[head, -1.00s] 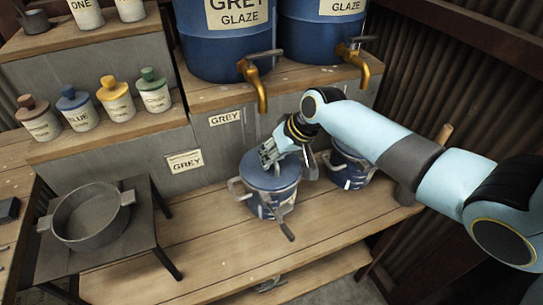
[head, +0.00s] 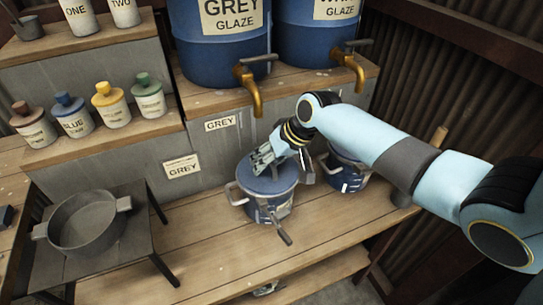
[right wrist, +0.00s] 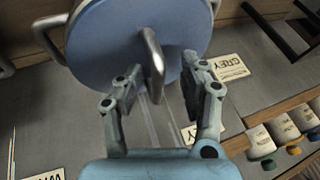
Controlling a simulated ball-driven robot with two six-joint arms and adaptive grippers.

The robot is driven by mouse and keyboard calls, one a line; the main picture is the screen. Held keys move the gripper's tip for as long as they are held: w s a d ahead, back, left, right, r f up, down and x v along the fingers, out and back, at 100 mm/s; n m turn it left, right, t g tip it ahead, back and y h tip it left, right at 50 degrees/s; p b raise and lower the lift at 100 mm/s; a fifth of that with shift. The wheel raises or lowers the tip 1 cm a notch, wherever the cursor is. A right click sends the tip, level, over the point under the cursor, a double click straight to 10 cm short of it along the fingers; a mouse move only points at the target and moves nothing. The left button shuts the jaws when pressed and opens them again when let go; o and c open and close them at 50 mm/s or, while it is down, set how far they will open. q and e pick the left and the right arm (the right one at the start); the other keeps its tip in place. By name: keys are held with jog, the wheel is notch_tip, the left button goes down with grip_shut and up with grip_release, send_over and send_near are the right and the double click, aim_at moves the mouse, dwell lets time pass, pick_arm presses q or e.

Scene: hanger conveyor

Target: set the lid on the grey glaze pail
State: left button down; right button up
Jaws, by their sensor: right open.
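The grey glaze pail (head: 266,208) is a blue bucket with a pale label and side handles, standing upright on the wooden bench. The blue round lid (head: 284,189) lies over its top; I cannot tell whether it is fully seated. In the right wrist view the lid (right wrist: 105,45) fills the upper part, with a grey bar handle (right wrist: 153,55) across it. My right gripper (head: 286,167) is just above the lid. In the right wrist view its fingers (right wrist: 160,72) are spread apart, one each side of the handle's near end, apparently not clamping it. My left gripper is out of view.
A second blue pail (head: 347,172) stands close on the right. Two glaze barrels with brass taps (head: 250,90) are on the shelf above. A lever with a dark end (head: 281,232) sticks out at the pail's front. A grey pot (head: 82,222) stands left.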

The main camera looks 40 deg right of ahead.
jog(key=v, duration=1.2)
jog(key=shift+a, duration=0.1)
